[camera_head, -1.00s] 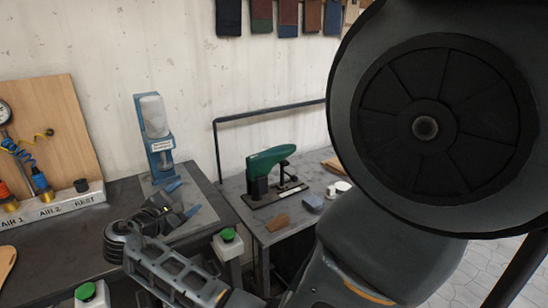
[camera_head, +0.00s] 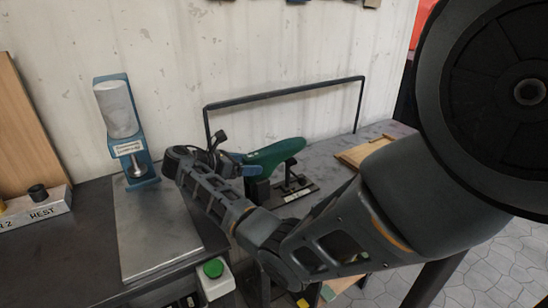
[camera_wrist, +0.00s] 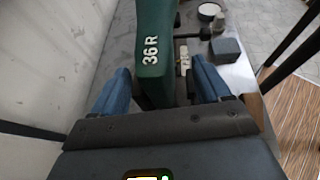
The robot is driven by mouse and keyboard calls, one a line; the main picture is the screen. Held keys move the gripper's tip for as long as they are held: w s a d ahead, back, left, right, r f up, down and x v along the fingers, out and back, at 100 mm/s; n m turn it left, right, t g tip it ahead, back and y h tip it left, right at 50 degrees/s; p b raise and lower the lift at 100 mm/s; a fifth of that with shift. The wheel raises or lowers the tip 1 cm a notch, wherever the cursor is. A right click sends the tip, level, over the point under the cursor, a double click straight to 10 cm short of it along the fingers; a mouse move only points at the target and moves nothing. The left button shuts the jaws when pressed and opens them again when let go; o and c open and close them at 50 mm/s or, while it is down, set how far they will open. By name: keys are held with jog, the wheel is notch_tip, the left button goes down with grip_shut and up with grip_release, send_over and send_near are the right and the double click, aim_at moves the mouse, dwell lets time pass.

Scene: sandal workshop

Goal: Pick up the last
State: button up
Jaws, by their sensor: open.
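The last (camera_head: 275,157) is green and sits on a dark stand (camera_head: 294,191) on the grey bench at the back. In the wrist view the last (camera_wrist: 155,38) is marked "36R" and runs away from me between my two blue fingers. My gripper (camera_wrist: 160,66) is open, with one finger at each side of the last. A gap shows at the left finger; contact on the right is hard to tell. In the head view my gripper (camera_head: 235,163) is at the near left end of the last, partly hidden by my wrist.
A dark rail (camera_head: 285,93) stands behind the last along the wall. A dispenser (camera_head: 122,125) stands on a metal plate (camera_head: 150,240) at left. A green button (camera_head: 213,268) is on a post in front. A grey block (camera_wrist: 226,48) and white round container (camera_wrist: 208,12) lie right of the last.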

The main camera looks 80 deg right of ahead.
aim_at(257, 164)
jog(key=x, duration=0.4)
jog(key=shift+d+f, duration=0.1)
jog(key=shift+d, duration=0.05)
jog(key=c, duration=1.1)
